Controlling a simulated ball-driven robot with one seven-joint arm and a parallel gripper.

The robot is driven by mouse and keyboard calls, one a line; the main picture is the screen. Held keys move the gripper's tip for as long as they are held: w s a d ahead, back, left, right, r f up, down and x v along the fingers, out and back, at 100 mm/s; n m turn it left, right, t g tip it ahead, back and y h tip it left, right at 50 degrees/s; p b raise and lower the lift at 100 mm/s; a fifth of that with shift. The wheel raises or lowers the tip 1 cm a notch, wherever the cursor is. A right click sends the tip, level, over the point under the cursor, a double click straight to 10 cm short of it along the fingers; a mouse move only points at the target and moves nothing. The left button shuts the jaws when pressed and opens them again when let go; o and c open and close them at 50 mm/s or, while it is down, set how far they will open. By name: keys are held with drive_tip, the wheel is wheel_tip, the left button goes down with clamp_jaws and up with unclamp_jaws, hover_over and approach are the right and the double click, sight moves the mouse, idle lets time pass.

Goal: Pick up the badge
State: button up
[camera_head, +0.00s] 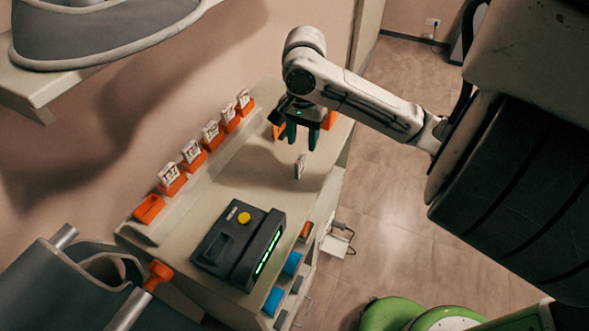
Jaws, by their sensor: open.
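A small white badge (300,167) with dark markings is on the beige counter (262,178), apart from the orange holders. It looks narrow from here, and I cannot tell if it stands or lies flat. Several similar badges, such as this one (191,152), stand in a row of orange holders along the wall side. My gripper (302,142) points down just above and behind the loose badge in the picture. Its two dark green fingers are apart with nothing visible between them.
A dark device (238,243) with a yellow button and green lights sits at the counter's front. One orange holder (149,209) is empty. Orange pieces (329,120) lie near my gripper. A green stool (392,313) stands on the floor at the bottom.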

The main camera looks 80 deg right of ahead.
sight(300, 158)
drive_tip(key=shift+w+a+f+b, duration=0.1)
drive_tip(key=shift+f+b, duration=0.25)
drive_tip(key=shift+f, duration=1.6)
drive_tip(key=shift+w+a+f+b, duration=0.1)
drive_tip(key=shift+f+b, duration=0.2)
drive_tip(key=shift+f, duration=1.6)
clamp_jaws()
